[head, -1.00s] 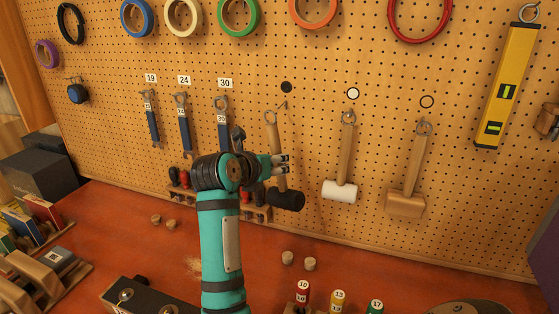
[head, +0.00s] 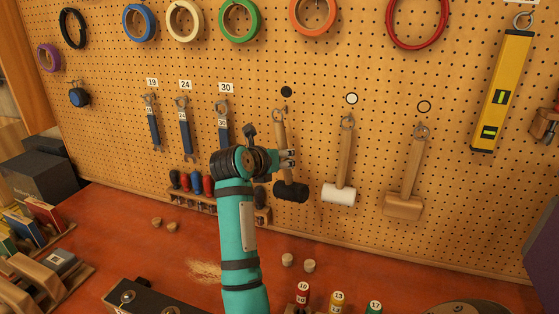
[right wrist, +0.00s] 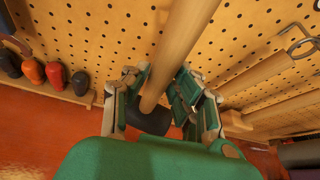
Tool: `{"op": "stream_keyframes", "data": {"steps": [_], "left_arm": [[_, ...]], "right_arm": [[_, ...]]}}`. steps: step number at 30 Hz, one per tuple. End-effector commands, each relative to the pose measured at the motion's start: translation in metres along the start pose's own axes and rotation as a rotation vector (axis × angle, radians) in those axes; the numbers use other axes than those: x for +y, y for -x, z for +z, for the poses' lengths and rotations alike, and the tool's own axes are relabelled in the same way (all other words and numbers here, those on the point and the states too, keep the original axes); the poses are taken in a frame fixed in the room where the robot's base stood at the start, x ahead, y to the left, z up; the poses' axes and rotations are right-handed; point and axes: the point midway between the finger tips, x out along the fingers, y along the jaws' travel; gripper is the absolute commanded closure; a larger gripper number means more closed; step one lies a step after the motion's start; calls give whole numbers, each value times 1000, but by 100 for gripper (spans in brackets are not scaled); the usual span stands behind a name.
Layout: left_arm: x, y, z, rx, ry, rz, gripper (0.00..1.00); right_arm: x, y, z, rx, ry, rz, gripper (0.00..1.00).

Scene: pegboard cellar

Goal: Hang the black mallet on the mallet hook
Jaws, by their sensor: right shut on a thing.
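The black mallet (head: 290,191) is upright against the pegboard with its dark head down, below a black dot marker. My right gripper (head: 287,158) is shut around its wooden handle; in the right wrist view the handle (right wrist: 180,50) runs between the fingers (right wrist: 160,92), with the dark head (right wrist: 150,120) beyond. The mallet hook (head: 285,108) is just by the top of the handle. I cannot tell whether the handle's top loop is around the hook. My left gripper is not in view.
The white mallet (head: 339,193) and the wooden mallet (head: 403,204) hang to the right. Wrenches (head: 224,125) hang to the left. A screwdriver rack (head: 200,197) sits low behind my arm. The red bench (head: 200,240) is below.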

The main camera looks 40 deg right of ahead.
Motion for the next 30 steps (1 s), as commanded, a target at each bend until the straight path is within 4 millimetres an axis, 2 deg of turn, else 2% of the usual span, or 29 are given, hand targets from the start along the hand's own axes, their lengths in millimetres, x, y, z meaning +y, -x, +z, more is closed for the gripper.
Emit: {"op": "stream_keyframes", "data": {"steps": [12,18,30], "left_arm": [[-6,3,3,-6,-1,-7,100],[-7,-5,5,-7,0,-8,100],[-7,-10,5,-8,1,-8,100]], "right_arm": [[1,-23,11,-4,-1,-2,100],[3,-33,8,-3,-1,-1,100],[4,-38,8,-3,-1,-1,100]]}}
